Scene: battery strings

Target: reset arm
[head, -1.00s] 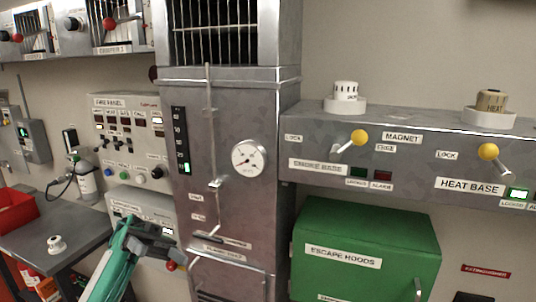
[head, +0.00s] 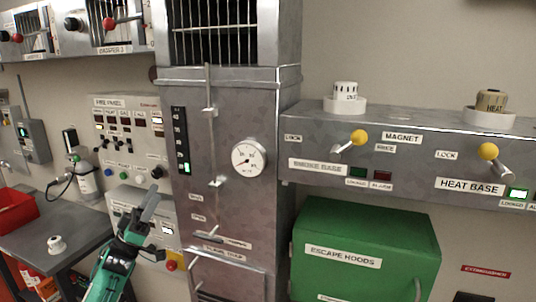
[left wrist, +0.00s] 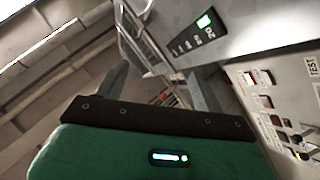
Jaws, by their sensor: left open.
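My left gripper (head: 152,208) is in front of the cabinets in the head view, its fingers pointing up and apart, with nothing between them. It hangs before the lower grey box under the fire panel (head: 128,102) and hides part of that box. In the left wrist view the two fingers (left wrist: 160,82) stand apart and empty, with the fire panel's lamps and switches at the right edge. My right gripper is not in view. I cannot tell which part the name "reset arm" would mean.
A tall metal cabinet (head: 232,110) with a round gauge (head: 249,159) and thin rod stands right of the gripper. A green escape hoods box (head: 372,232) is under a shelf. A grey bench (head: 60,228) with a red bin (head: 16,211) is at the left.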

